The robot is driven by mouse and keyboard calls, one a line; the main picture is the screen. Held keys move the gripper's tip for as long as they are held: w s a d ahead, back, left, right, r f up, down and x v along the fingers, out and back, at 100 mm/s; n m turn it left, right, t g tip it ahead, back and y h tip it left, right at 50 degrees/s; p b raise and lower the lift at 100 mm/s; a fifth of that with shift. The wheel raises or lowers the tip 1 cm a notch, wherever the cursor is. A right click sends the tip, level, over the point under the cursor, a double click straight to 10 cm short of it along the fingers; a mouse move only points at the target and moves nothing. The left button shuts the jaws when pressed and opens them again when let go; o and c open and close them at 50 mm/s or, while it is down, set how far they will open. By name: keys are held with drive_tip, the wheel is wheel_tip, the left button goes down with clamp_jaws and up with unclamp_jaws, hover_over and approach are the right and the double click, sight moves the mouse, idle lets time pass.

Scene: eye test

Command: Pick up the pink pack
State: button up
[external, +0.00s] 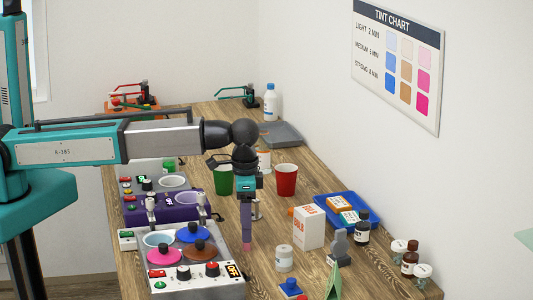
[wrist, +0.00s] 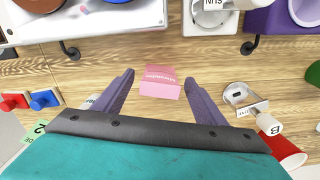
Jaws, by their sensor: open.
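The pink pack (wrist: 160,82) is a small pink block with lettering on its face. In the wrist view it is on the wooden table, between the two purple fingers of my gripper (wrist: 160,75), with a gap on each side. In the external view my gripper (external: 247,238) points straight down over the table, just right of the hot-plate units. A bit of pink (external: 247,246) shows at the fingertips there; most of the pack is hidden behind them. My gripper is open and holds nothing.
Left stand a grey unit with coloured pots (external: 195,275) and a purple unit (external: 165,208). A green cup (external: 223,181) and red cup (external: 287,180) stand behind. A white box (external: 309,227), white jar (external: 284,258) and blue tray (external: 334,203) are on the right.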

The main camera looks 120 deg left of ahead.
drive_tip(key=shift+f, duration=0.5)
drive_tip(key=shift+c, duration=0.2)
drive_tip(key=c, duration=1.1)
